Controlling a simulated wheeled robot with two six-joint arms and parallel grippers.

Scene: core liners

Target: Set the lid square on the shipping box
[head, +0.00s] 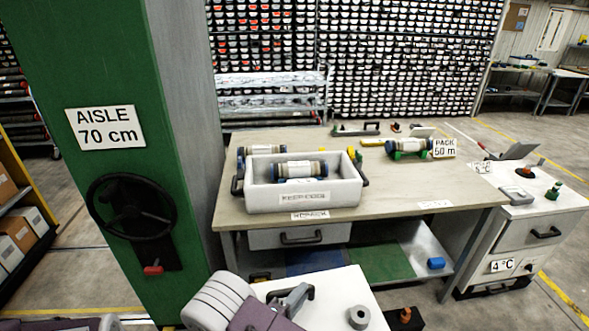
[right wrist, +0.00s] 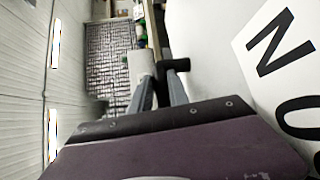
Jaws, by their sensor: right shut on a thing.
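The shipping box (head: 258,197) is an open pale grey box labelled "KEEP COOL" on the workbench, with dark side handles. A core liner (head: 299,170) with dark end caps lies in it. A white panel (head: 335,283), which looks like the lid, shows at the bottom of the head view, nearer me than the bench and partly cut off. My right gripper (head: 292,299) is shut on a dark handle at this panel. The right wrist view shows the fingers (right wrist: 160,92) at the dark handle (right wrist: 178,65), beside a white surface (right wrist: 215,50) with large black letters. My left gripper is out of view.
The workbench (head: 395,195) has bare top right of the box. Another liner (head: 408,146) rests on green supports near the back. A green pillar (head: 110,230) with a black handwheel (head: 130,211) stands left. A white cabinet (head: 535,205) stands right.

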